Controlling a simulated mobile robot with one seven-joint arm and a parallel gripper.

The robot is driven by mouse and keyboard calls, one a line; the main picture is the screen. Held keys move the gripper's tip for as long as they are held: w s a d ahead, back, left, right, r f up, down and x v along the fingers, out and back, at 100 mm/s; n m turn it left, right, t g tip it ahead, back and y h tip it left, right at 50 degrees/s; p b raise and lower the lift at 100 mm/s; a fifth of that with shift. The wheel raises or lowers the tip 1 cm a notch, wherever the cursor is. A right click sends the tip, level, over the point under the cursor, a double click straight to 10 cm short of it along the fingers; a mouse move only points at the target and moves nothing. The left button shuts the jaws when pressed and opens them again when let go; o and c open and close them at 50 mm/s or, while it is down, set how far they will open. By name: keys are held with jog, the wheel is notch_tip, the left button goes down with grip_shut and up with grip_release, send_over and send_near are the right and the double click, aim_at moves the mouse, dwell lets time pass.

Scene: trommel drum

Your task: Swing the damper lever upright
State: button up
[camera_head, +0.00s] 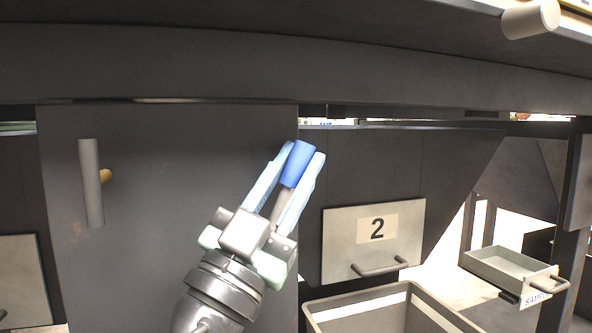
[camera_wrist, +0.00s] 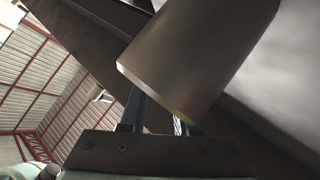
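The damper lever shows in the head view as a blue grip (camera_head: 298,163) on a grey shaft (camera_head: 280,206), leaning to the upper right from vertical. My gripper (camera_head: 304,157) lies along it in front of the dark panel. Its two light-blue fingers flank the blue grip, one on each side, with hardly any gap, and appear shut on it. The lever's lower end and pivot are hidden behind my gripper. In the wrist view, a large brown-grey cylinder (camera_wrist: 200,55) covers much of the fingers (camera_wrist: 160,118), and the blue grip is not visible there.
A grey vertical bar handle (camera_head: 91,182) with a yellow stub is on the panel (camera_head: 190,170) at left. A box front marked 2 (camera_head: 345,245) with a handle is at right, above an open grey bin (camera_head: 335,308). An open sample drawer (camera_head: 512,268) sticks out farther right. A beam (camera_head: 300,75) runs overhead.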

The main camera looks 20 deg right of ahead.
jog(key=o, duration=0.4)
jog(key=shift+r+p, duration=0.15)
jog(key=shift+p, duration=0.25)
